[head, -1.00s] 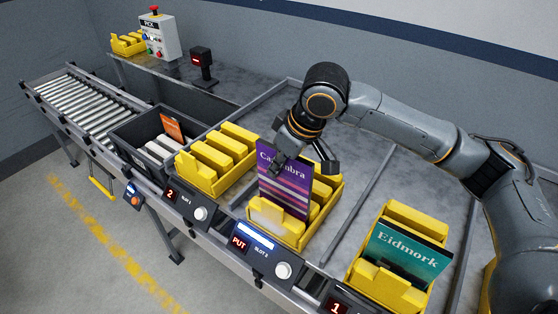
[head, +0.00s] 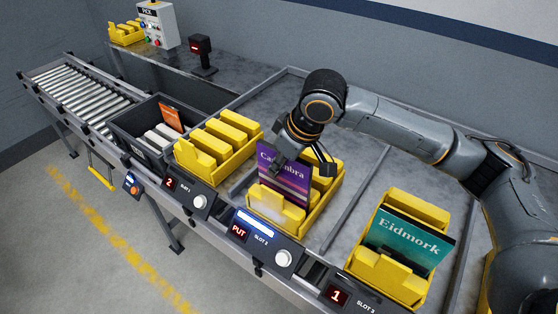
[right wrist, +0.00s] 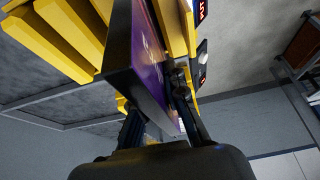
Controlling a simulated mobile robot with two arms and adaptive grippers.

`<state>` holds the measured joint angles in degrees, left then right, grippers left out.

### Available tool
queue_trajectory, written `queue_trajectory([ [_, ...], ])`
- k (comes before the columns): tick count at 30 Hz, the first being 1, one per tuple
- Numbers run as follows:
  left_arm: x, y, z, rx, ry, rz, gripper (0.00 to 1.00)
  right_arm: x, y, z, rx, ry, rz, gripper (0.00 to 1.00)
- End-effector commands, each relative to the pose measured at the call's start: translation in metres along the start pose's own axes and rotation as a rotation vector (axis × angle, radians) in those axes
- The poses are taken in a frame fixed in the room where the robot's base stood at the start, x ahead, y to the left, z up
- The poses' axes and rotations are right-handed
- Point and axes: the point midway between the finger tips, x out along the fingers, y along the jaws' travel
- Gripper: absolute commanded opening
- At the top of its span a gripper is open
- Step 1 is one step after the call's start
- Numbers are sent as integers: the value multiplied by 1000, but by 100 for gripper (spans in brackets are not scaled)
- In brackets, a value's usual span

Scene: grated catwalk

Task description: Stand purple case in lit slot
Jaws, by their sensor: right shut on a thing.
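The purple case (head: 284,178), lettered "Cambra" in part, stands nearly upright in the middle yellow rack (head: 312,222), its lower edge hidden behind the rack's front dividers. My right gripper (head: 299,160) is shut on its upper part, one finger across its printed face. The panel below this rack, marked SLOT 2 (head: 262,238), shows "PUT" and a lit pale bar. In the right wrist view the purple case (right wrist: 150,62) runs between the fingers, beside yellow dividers. Whether its bottom touches the rack floor is hidden. My left gripper is not in view.
A left yellow rack (head: 218,157) holds only yellow dividers in view. The right rack (head: 385,277) holds a teal "Eidmork" case (head: 408,238). A dark tote (head: 128,133) with an orange case (head: 170,117) and pale cases stands left. Bare bench lies behind the racks.

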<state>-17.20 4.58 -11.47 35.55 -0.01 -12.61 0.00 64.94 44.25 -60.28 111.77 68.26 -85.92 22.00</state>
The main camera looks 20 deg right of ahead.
Motion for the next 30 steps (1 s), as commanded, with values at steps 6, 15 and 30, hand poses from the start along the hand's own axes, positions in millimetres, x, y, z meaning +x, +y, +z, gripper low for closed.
queue_trajectory([
  [6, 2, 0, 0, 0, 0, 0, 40, 7, 0, 3, 0, -1, -1, 0],
  [15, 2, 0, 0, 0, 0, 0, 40, 7, 0, 3, 0, 0, 0, 0],
  [30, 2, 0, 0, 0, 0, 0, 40, 7, 0, 3, 0, 0, 0, 39],
])
